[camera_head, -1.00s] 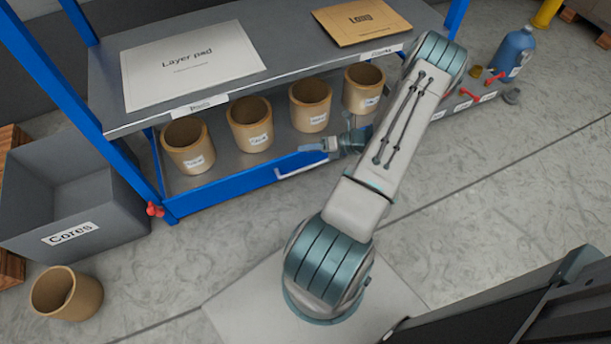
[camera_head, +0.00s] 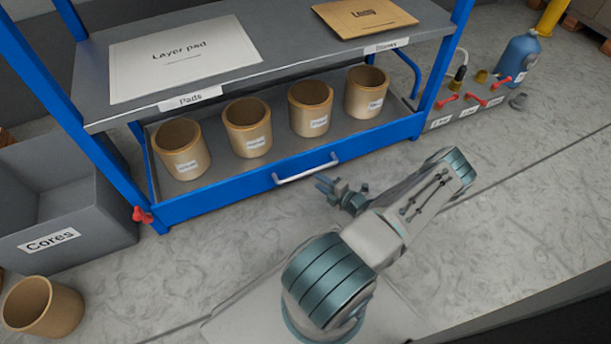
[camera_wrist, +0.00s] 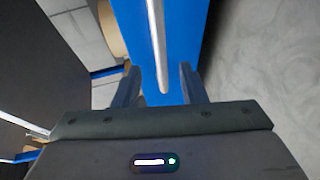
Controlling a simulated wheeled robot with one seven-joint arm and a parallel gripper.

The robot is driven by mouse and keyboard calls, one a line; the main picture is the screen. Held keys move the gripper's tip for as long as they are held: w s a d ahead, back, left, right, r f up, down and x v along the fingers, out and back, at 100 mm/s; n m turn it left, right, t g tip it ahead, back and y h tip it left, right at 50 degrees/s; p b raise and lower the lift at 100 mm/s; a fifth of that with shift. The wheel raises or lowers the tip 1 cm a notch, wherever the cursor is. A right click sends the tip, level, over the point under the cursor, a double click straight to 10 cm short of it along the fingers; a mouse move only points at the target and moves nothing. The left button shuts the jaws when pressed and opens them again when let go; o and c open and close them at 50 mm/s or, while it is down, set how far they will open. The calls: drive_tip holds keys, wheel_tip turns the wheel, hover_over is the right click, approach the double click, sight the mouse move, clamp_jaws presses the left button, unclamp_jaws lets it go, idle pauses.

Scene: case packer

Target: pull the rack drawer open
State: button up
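The rack drawer is a wide blue-fronted tray (camera_head: 225,195) low in the blue rack, holding several tan cores (camera_head: 248,128). Its front looks about level with the rack posts. A silver bar handle (camera_head: 307,170) sits at the middle of the front. My gripper (camera_head: 322,186) is just in front of the handle's right part, low over the floor side. In the wrist view my gripper (camera_wrist: 160,88) is open, and the handle (camera_wrist: 157,42) runs down toward the space between the fingers. Whether the bar lies between the fingertips or beyond them I cannot tell.
A shelf above holds a layer pad (camera_head: 185,55) and a brown envelope-like sheet (camera_head: 365,17). A grey Cores bin (camera_head: 95,235) and a loose core (camera_head: 42,308) are at left. A valve panel (camera_head: 470,105) and blue bottle (camera_head: 518,55) stand right. Floor before the drawer is clear.

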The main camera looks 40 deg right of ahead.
sight(307, 174)
drive_tip(key=shift+b+x, duration=1.2)
drive_tip(key=shift+x, duration=2.85)
drive_tip(key=shift+c, duration=0.4)
clamp_jaws()
